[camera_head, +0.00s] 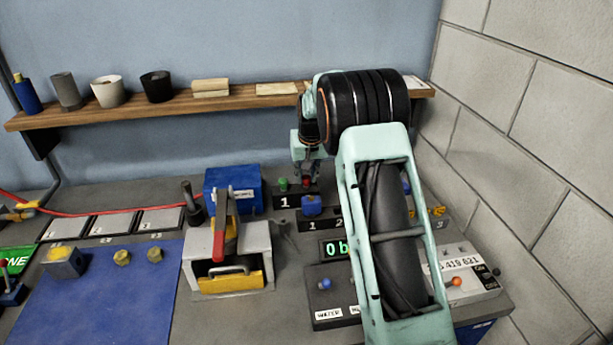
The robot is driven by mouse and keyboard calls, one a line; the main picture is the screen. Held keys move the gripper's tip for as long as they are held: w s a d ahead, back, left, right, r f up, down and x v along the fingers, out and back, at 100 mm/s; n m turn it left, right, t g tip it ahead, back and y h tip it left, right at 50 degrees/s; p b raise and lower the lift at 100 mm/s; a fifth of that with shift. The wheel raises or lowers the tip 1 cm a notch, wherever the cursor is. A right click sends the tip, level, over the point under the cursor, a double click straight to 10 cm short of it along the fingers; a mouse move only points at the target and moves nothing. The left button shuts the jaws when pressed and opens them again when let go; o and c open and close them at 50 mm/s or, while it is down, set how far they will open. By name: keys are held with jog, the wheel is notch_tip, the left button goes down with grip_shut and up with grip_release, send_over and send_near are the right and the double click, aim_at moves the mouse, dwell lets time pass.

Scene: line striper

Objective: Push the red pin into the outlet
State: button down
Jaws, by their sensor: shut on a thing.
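My gripper (307,172) points down at the back of the bench, just right of the black block labelled 1. It is shut on a small red thing that I take to be the red pin (307,183); only a bit of red shows between the fingertips. A blue piece (312,206) sits on a dark block (312,225) just in front of and below the gripper. A green knob (283,184) stands on the rear block to the left. I cannot tell which opening is the outlet, nor whether the pin touches anything; my arm hides much of this area.
A wooden shelf (230,102) with cups runs along the back wall. A blue box (233,187) and a grey stand with a red-handled clamp (219,245) are to the left. A digital display (334,249) is in front. A block wall (530,130) closes the right side.

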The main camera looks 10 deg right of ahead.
jog(key=shift+r, duration=0.5)
jog(key=shift+r+p, duration=2.1)
jog(key=shift+r, duration=1.25)
jog(key=shift+s, duration=0.15)
